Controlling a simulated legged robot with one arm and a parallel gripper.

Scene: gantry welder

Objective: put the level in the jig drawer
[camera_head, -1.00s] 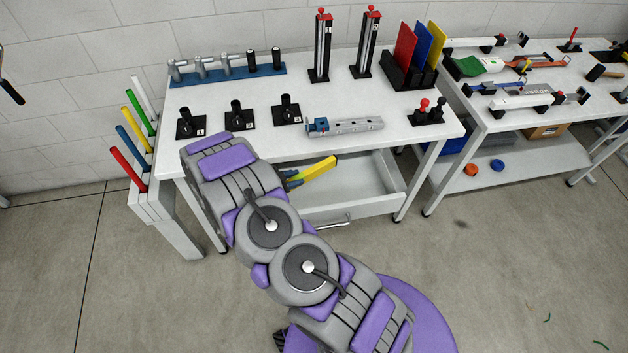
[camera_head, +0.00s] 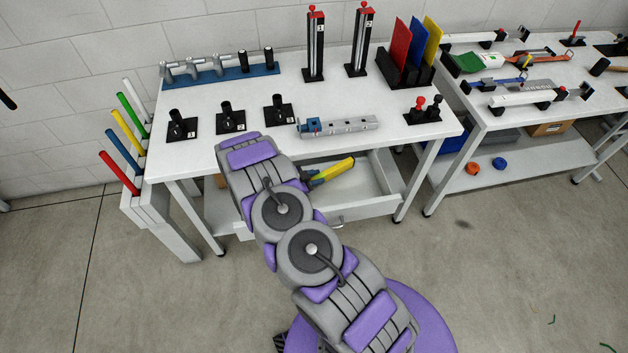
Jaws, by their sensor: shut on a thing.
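The level, a yellow bar (camera_head: 337,169), is held over the open jig drawer (camera_head: 374,204) under the near bench. It slants up to the right in the picture. My gripper (camera_head: 316,177) is shut on its left end; my arm hides most of the gripper. The drawer is a light grey tray pulled out towards me, and its right part looks empty. My arm covers its left part. I cannot tell how high the level is above the drawer floor.
The near bench top (camera_head: 370,108) overhangs the drawer's back. A grey vise-like block (camera_head: 345,126) lies near its front edge. Black numbered stands (camera_head: 231,120) are on the left, and coloured plates (camera_head: 410,50) stand at the back. A second bench (camera_head: 500,120) is at the right.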

